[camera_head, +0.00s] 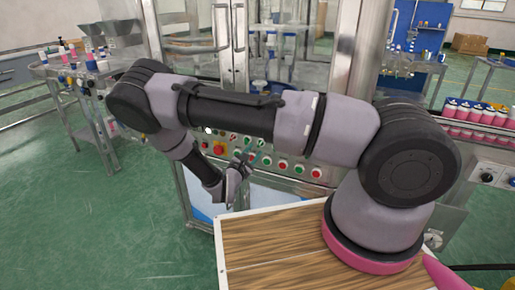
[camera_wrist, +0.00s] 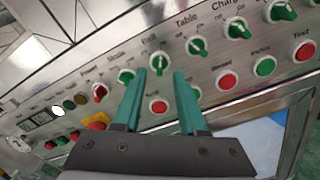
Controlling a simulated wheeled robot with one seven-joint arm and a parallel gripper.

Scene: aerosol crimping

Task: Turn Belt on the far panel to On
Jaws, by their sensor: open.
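The grey panel (camera_head: 268,176) is on the front of the machine cabinet, beyond the wooden-topped table. In the wrist view it carries a slanted row of rotary switches. The green switch (camera_wrist: 158,62) under a blurred label that seems to read Belt lies between and just beyond my fingertips. Its handle looks roughly upright; its exact setting is too small to tell. My gripper (camera_wrist: 160,73) is open and empty, its two green fingers pointing at the panel on either side of this switch. I cannot tell whether they touch it. In the head view my gripper (camera_head: 243,168) is close to the panel.
The Table switch (camera_wrist: 196,46) is close to the right fingertip, and another green switch (camera_wrist: 126,76) is close to the left one. A red button (camera_wrist: 158,106) shows between the fingers. The wooden tabletop (camera_head: 270,250) is below my arm.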

